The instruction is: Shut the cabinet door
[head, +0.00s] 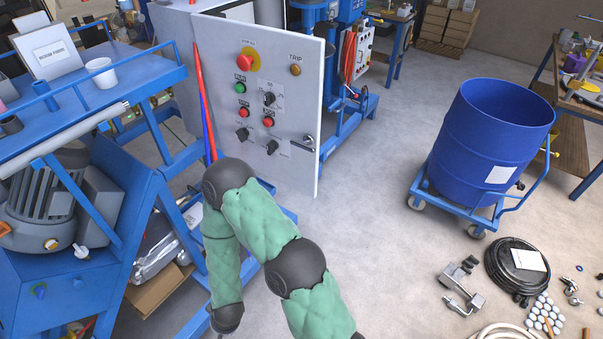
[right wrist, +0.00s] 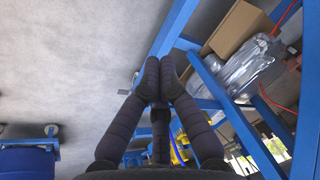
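The cabinet door (head: 288,107) is a pale grey panel with a red emergency button (head: 246,62), several coloured buttons and black knobs. A metal handle (head: 308,142) sits near its right edge. The door stands swung out from the grey cabinet body (head: 172,28), which is mostly hidden behind it. My green right arm bends in front of and below the door; its gripper lies out of the head view. In the right wrist view, my right gripper (right wrist: 156,80) has its fingertips together with nothing visible between them, apart from the door. My left gripper is not in view.
A blue machine frame (head: 95,190) with a motor stands left. A blue drum (head: 490,135) on a wheeled dolly stands right. Hose, clamps and small parts lie at lower right. Floor between door and drum is clear.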

